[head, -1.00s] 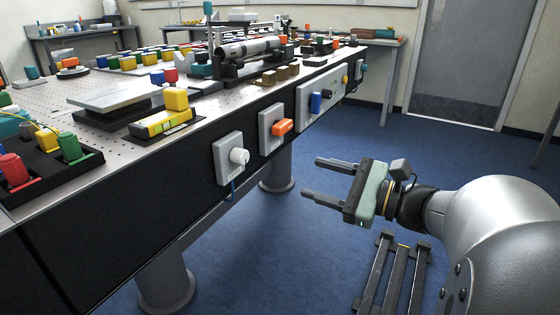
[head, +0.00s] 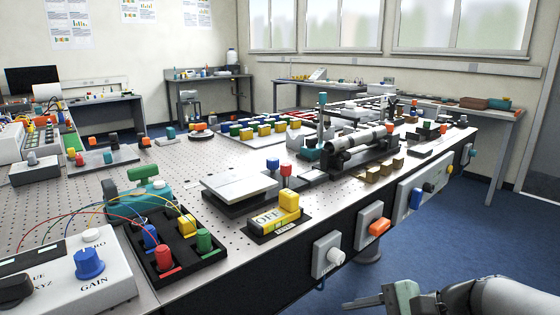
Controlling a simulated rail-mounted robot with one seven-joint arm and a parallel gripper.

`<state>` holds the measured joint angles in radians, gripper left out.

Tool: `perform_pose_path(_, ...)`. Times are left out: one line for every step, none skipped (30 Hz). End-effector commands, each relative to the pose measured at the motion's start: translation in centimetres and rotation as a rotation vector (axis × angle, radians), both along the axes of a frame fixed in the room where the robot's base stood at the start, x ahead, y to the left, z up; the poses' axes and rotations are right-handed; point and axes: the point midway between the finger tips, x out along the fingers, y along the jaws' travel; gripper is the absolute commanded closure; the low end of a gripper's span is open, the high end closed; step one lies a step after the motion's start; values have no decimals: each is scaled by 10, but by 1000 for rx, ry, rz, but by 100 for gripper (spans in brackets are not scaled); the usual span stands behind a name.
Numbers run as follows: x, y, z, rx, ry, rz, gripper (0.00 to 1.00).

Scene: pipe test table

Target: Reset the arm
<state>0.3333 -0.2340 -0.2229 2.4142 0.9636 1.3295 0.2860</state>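My gripper (head: 366,302) shows at the bottom edge of the head view, right of the table's front side. Its upper finger points left and is empty as far as it shows. The lower finger is cut off by the picture edge, so the gap between the fingers cannot be seen. My silver arm reaches in from the bottom right corner. The gripper is apart from the table and its front panels.
The perforated table (head: 150,200) fills the middle. Its front side carries a white knob panel (head: 328,256) and an orange switch (head: 379,227), close to my gripper. A yellow OFF block (head: 278,218) and a metal pipe assembly (head: 355,140) stand on top. Blue floor (head: 440,240) is free at the right.

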Motion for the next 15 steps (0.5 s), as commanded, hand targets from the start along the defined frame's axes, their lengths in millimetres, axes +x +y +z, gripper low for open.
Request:
perform_pose_path(-12,12,30,-96,3,103,48)
perform_pose_path(-20,17,34,-158,3,164,48)
perform_pose_path(-30,21,38,-241,-3,249,48)
perform_pose_path(-36,23,43,-303,-11,315,48)
perform_pose_path(-43,24,47,-364,-20,381,48)
perform_pose_path(-51,24,54,-446,-37,470,48)
perform_pose_path(-56,23,60,-506,-53,536,48)
perform_pose_path(-60,22,67,-566,-71,603,48)
perform_pose_path(-65,20,75,-641,-96,691,48)
perform_pose_path(-68,18,81,-694,-116,754,48)
perform_pose_path(-70,16,87,-744,-137,814,48)
perform_pose_path(-72,13,94,-806,-166,887,48)
perform_pose_path(-72,11,99,-846,-185,938,48)
perform_pose_path(-73,9,104,-883,-205,984,48)
perform_pose_path(-73,7,109,-924,-227,1035,48)
